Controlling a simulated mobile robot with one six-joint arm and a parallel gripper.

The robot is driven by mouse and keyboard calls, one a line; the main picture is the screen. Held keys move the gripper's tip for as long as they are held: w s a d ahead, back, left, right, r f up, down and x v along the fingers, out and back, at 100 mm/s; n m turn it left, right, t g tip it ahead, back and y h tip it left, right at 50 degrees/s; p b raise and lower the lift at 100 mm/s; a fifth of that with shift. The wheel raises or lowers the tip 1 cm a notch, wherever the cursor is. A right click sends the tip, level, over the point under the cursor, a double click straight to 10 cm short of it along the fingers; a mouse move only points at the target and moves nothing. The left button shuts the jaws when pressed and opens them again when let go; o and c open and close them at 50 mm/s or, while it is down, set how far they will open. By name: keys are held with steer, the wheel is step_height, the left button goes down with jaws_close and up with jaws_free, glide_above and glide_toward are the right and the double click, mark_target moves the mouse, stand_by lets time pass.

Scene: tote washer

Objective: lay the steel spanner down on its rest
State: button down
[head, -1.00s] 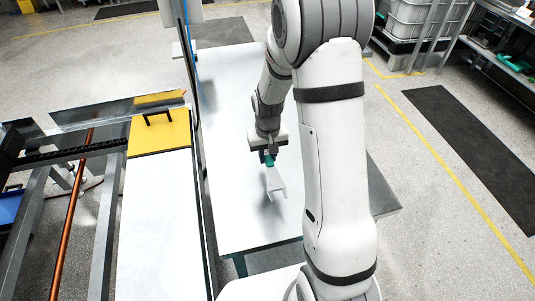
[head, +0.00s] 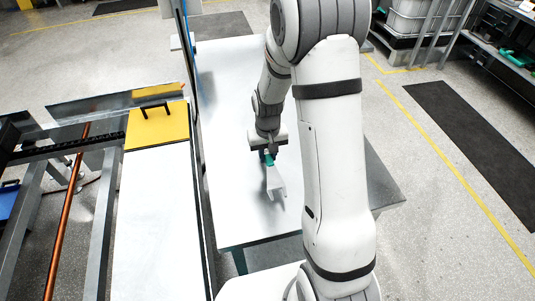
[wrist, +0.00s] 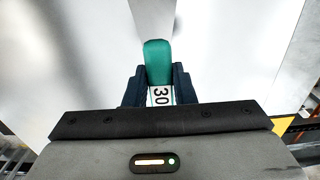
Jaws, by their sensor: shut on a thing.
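My gripper (head: 268,150) is shut on the steel spanner above the pale table. In the wrist view, the spanner's teal grip (wrist: 157,62) sticks out beyond the dark fingers (wrist: 159,88), with a white label reading 30 between them. The teal part also shows under the gripper in the head view (head: 269,159). Just below it is a pale forked piece (head: 276,183); I cannot tell whether this is the spanner's steel end or its rest. No separate rest can be made out. Whether the spanner touches anything is unclear.
The pale table top (head: 228,110) is largely bare around the gripper. A tall narrow panel (head: 188,80) runs along its left side. Left of it stands a long white surface with a yellow plate (head: 158,126) and black handle. My arm hides part of the table's right side.

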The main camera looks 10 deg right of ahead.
steer(key=shift+f, duration=0.15)
steer(key=shift+f+b, duration=0.6)
steer(key=shift+b, duration=0.1)
steer(key=shift+f+b, duration=0.8)
steer(key=shift+f, duration=0.15)
steer(key=shift+f+b, duration=0.35)
steer(key=shift+b, duration=0.05)
